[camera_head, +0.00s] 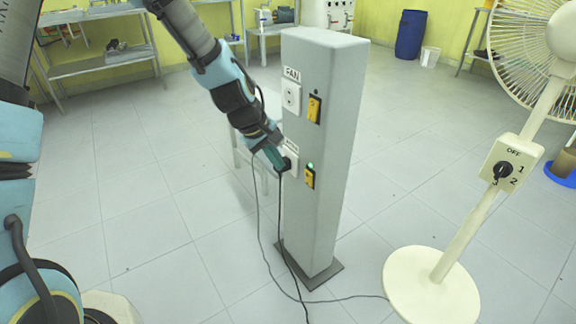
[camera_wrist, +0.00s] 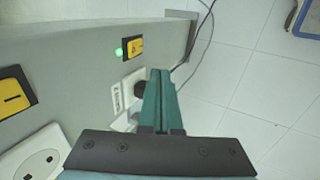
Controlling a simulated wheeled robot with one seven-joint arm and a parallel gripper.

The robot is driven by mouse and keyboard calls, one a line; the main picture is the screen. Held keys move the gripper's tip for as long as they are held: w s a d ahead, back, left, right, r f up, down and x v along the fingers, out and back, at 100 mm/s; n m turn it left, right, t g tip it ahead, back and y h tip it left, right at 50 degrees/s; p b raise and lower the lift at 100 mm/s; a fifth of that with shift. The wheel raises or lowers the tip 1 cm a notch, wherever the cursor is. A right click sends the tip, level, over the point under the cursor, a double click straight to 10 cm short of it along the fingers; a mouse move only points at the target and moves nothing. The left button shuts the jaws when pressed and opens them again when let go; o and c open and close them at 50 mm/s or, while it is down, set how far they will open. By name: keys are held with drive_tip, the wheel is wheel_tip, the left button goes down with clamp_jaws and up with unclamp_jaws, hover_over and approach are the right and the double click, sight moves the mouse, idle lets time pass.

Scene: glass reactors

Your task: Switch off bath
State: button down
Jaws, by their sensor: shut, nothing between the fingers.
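A black plug (camera_wrist: 140,88) sits in the lower socket, whose label is too small to read. My gripper (camera_head: 280,163) is shut and empty. Its teal fingers (camera_wrist: 158,100) are close to the plug, on the socket side of the pillar; contact cannot be told.
The upper socket (camera_head: 291,97), labelled FAN, is empty beside the upper switch (camera_head: 314,109). Cables (camera_head: 280,245) hang and run over the floor. A cream standing fan (camera_head: 432,288) stands right of the pillar. A metal table is partly hidden behind it.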

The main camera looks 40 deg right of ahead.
approach(307, 183)
wheel_tip(307, 183, down, 4)
drive_tip(key=a, duration=0.3)
drive_tip(key=shift+s+d+r, duration=0.1)
drive_tip(key=shift+d, duration=0.95)
drive_tip(key=shift+s+d+r, duration=0.1)
drive_tip(key=shift+d, duration=0.95)
drive_tip(key=shift+s+d+r+y+p, duration=0.1)
drive_tip(key=shift+d+r+y+p, duration=0.3)
drive_tip(key=shift+p, duration=0.4)
drive_tip(key=shift+f, duration=0.35)
drive_tip(key=shift+r, duration=0.1)
